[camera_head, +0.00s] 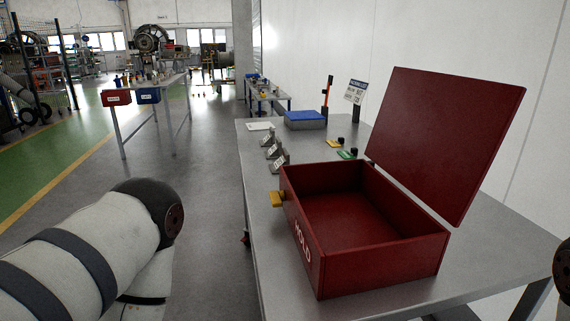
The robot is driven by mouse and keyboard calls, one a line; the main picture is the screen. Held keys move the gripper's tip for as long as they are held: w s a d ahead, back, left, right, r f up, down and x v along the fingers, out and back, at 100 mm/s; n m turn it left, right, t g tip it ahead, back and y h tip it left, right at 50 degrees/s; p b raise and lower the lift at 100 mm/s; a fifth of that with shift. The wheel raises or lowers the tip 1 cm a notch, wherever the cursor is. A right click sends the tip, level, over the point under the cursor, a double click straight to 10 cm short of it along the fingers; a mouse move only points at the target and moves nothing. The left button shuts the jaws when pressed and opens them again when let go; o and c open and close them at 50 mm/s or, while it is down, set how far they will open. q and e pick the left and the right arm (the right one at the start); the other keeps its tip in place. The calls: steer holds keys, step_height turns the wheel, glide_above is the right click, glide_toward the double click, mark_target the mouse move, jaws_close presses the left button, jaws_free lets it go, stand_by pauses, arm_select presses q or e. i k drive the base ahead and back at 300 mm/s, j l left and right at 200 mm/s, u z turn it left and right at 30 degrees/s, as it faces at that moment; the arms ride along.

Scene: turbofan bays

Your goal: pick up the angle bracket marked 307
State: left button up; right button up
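Three small grey angle brackets stand in a row on the metal table, behind the left part of the red box. The nearest bracket (278,164), the middle bracket (272,152) and the farthest bracket (267,141) each seem to carry a pale label. The labels are too small to read, so I cannot tell which is marked 307. My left arm comes in at the lower left, away from the brackets, and its gripper is out of view. Only a dark piece of my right arm shows at the right edge. Its gripper is out of view.
An open, empty red box (318,262) marked HOLD stands on the metal table (262,240), its lid raised at the right. A blue-topped block (305,119), a white tray (260,126) and a small sign (356,91) stand behind. Open floor lies left of the table.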

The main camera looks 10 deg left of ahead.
mark_target(279, 160)
steer(key=j+z, duration=0.25)
steer(key=j, duration=0.25)
steer(key=k+j+z, duration=0.1)
steer(key=j+z, duration=0.15)
steer(key=j, duration=0.2)
steer(key=k+j+z, duration=0.2)
steer(key=j, duration=0.3)
steer(key=j+z, duration=0.4)
steer(key=j, duration=0.35)
steer(key=j+z, duration=0.35)
steer(key=j, duration=0.4)
